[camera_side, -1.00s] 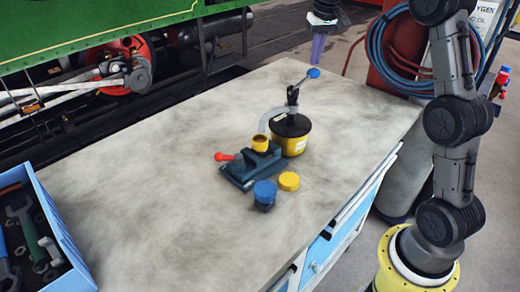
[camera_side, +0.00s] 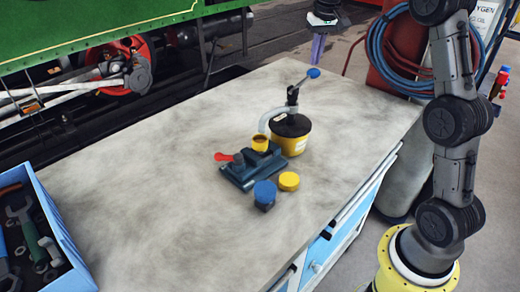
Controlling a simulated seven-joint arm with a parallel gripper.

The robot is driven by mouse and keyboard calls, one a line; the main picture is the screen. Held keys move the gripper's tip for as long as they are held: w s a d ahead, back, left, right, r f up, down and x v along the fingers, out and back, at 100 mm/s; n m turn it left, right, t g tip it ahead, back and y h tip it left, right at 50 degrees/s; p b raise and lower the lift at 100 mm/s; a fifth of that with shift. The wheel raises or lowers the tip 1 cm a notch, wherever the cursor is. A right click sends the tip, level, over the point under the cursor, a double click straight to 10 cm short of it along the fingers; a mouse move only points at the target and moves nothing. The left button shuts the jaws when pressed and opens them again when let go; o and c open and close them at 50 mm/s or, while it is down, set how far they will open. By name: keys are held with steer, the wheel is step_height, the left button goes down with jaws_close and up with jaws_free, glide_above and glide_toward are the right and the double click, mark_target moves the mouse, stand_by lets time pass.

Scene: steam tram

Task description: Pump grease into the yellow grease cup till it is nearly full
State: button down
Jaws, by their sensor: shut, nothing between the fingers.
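The yellow grease cup (camera_side: 260,143) stands upright in a dark blue vise (camera_side: 250,170) with a red handle; its inside looks brown, but the level is too small to judge. Behind it to the right is the grease pump (camera_side: 290,137), a yellow pail with a black lid. A pale hose (camera_side: 272,117) curves from the pump down toward the cup. The pump lever, with a blue knob (camera_side: 314,73), points up to the right.
A round yellow cap (camera_side: 289,181) and a blue cup or cap (camera_side: 265,194) sit in front of the vise. A blue tool crate (camera_side: 62,235) is at the lower left. The worktop (camera_side: 150,150) is otherwise clear. Hoses (camera_side: 400,60) hang at the right.

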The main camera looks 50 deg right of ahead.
mark_target(315, 71)
steer(key=shift+f, duration=3.25)
steer(key=shift+r, duration=3.3)
steer(key=shift+r, duration=0.1)
step_height(315, 71, up, 6)
steer(key=shift+f, duration=3.1)
steer(key=shift+f, duration=0.7)
